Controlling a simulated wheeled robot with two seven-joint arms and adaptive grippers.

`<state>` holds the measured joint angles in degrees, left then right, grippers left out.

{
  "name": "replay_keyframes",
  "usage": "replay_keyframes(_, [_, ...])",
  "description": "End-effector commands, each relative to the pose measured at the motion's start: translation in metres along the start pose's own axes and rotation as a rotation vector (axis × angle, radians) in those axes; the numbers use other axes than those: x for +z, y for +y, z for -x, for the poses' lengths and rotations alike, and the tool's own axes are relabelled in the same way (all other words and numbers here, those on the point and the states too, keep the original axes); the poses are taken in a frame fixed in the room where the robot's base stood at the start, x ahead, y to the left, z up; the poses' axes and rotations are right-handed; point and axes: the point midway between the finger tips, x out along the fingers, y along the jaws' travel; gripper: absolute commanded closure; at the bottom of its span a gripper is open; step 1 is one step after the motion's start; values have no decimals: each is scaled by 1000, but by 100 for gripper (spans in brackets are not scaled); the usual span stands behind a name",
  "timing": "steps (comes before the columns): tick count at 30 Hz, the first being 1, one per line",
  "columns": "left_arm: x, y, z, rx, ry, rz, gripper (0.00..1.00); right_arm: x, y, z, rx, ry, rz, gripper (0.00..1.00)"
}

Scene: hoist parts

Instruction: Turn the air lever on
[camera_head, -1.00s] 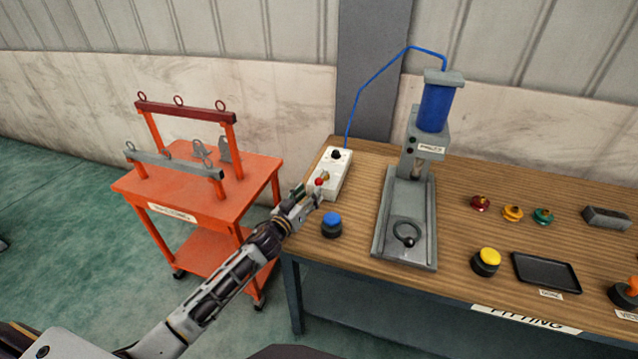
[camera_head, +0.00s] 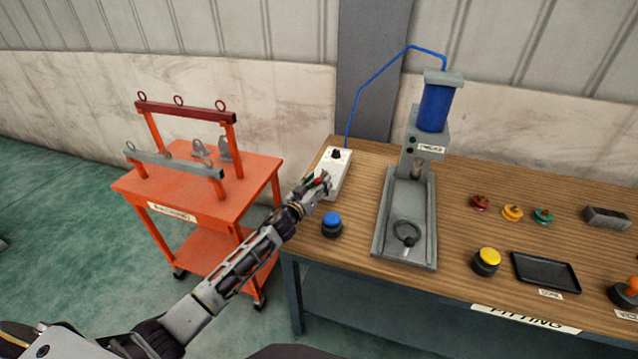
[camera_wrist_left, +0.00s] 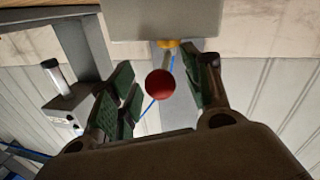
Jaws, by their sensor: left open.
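The air lever has a red ball knob (camera_wrist_left: 160,85) on a short stem with a yellow base, on the white control box (camera_head: 341,163) at the bench's left end. My left gripper (camera_head: 321,181) is at the front of this box and partly covers the lever in the head view. In the left wrist view, my left gripper (camera_wrist_left: 158,88) is open, with its green-padded fingers on both sides of the red knob. I cannot tell if a pad touches it. My right gripper is out of view.
A blue button (camera_head: 332,223) stands close to the gripper. A press (camera_head: 405,215) with a blue cylinder (camera_head: 436,107) stands to its right; a blue hose (camera_head: 372,82) runs from the box to it. An orange cart (camera_head: 190,185) stands at left.

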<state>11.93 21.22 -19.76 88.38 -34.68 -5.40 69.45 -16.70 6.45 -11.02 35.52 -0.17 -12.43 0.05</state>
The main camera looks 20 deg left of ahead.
Motion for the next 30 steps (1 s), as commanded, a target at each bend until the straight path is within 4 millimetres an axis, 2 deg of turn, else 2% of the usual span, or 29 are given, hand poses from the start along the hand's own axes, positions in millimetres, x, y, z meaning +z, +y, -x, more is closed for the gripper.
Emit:
replay_keyframes(12, [0, 0, -3, 1, 0, 0, 51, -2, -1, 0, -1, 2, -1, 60])
replay_keyframes(24, [0, 0, -3, 1, 0, -1, 100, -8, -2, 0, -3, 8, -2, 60])
replay_keyframes(30, [0, 0, -3, 0, 0, -1, 100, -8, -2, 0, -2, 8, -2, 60])
